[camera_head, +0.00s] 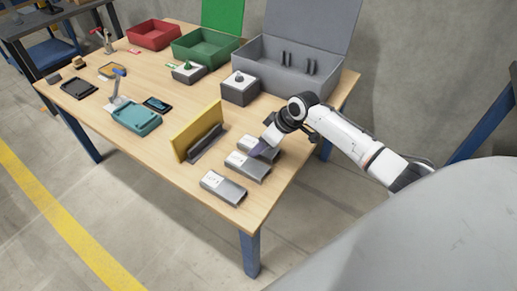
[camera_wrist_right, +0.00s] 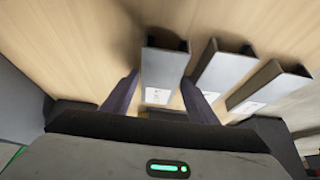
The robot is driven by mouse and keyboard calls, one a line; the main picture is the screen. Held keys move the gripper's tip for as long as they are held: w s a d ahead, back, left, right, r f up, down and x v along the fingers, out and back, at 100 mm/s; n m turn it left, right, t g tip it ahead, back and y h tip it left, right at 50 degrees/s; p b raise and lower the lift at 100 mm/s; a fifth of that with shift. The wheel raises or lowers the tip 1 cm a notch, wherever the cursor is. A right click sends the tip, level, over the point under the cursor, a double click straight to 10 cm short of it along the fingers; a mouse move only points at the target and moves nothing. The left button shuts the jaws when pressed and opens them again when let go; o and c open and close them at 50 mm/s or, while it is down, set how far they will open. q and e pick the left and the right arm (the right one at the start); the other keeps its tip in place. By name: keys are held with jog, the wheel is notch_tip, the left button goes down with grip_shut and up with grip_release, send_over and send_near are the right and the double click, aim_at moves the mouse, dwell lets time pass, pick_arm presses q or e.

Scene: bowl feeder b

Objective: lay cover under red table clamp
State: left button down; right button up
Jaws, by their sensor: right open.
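Three grey channel-shaped covers with white labels lie in a row at the table's near right: a near one (camera_head: 223,187), a middle one (camera_head: 247,166) and a far one (camera_head: 270,147). My right gripper (camera_head: 258,150) is low over the far cover, which it partly hides. In the right wrist view my right gripper (camera_wrist_right: 159,97) is open, its fingers on either side of this cover (camera_wrist_right: 163,70); contact cannot be told. A small upright item with some red (camera_head: 107,42) stands at the table's far left; whether it is the clamp is unclear. My left gripper is not in view.
A yellow upright panel (camera_head: 197,130) stands left of the covers. A grey box (camera_head: 239,89) and a large open grey bin (camera_head: 292,77) stand behind. Green (camera_head: 205,47) and red (camera_head: 153,34) bins sit farther back. A teal tray (camera_head: 136,118) lies at left. The front left tabletop is clear.

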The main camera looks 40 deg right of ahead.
jog(key=c, duration=1)
jog(key=shift+r, duration=0.15)
jog(key=shift+c, duration=0.9)
